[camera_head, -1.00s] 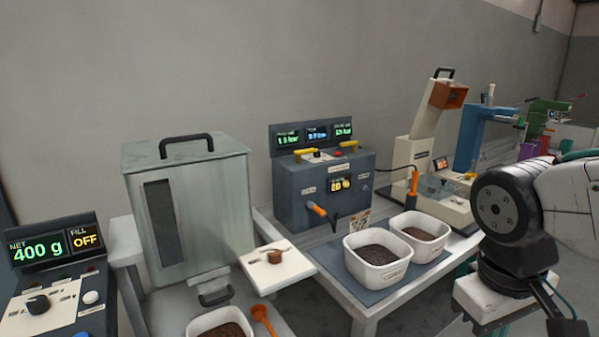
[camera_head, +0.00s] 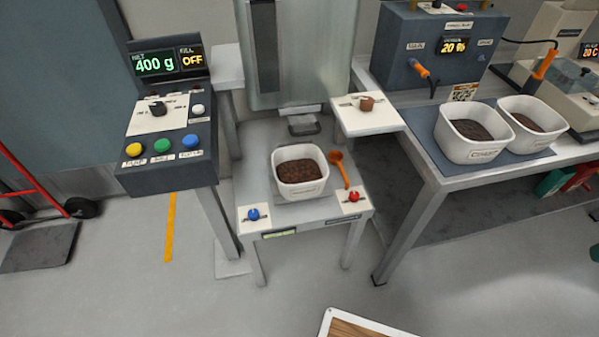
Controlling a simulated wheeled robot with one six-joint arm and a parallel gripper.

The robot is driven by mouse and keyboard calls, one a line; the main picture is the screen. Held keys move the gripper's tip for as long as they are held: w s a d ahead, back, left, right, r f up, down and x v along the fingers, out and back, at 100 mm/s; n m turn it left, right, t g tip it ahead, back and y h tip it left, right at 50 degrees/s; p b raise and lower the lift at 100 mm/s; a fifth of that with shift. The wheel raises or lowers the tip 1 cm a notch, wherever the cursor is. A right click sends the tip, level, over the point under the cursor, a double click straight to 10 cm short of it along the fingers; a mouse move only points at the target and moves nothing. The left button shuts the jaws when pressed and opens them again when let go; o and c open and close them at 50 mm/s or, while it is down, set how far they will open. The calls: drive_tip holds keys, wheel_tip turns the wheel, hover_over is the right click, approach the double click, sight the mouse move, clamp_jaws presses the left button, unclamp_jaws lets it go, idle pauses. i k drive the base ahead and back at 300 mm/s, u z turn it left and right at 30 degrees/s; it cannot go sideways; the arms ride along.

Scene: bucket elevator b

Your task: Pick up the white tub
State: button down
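A white tub (camera_head: 302,188) with dark brown granules in it stands upright on a low grey stand (camera_head: 268,218), below the chute of the metal hopper. Two similar white tubs, one nearer (camera_head: 470,151) and one farther right (camera_head: 548,124), stand on a blue-grey mat on the right table. They also hold dark material, and labels on their fronts are too small to read surely. My gripper is not in this view.
An orange scoop (camera_head: 343,170) lies right of the tub on the stand. Blue (camera_head: 252,213) and red (camera_head: 354,197) knobs sit at its front corners. A control console (camera_head: 170,130) reads 400 g and OFF. A hand truck (camera_head: 40,210) stands left. The floor in front is mostly clear.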

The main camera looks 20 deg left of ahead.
sight(301, 171)
drive_tip(key=k, duration=0.5)
drive_tip(key=z, duration=0.3)
drive_tip(key=i, duration=0.55)
drive_tip(key=u, duration=2.35)
drive_tip(key=i, duration=0.5)
drive_tip(key=u, duration=0.05)
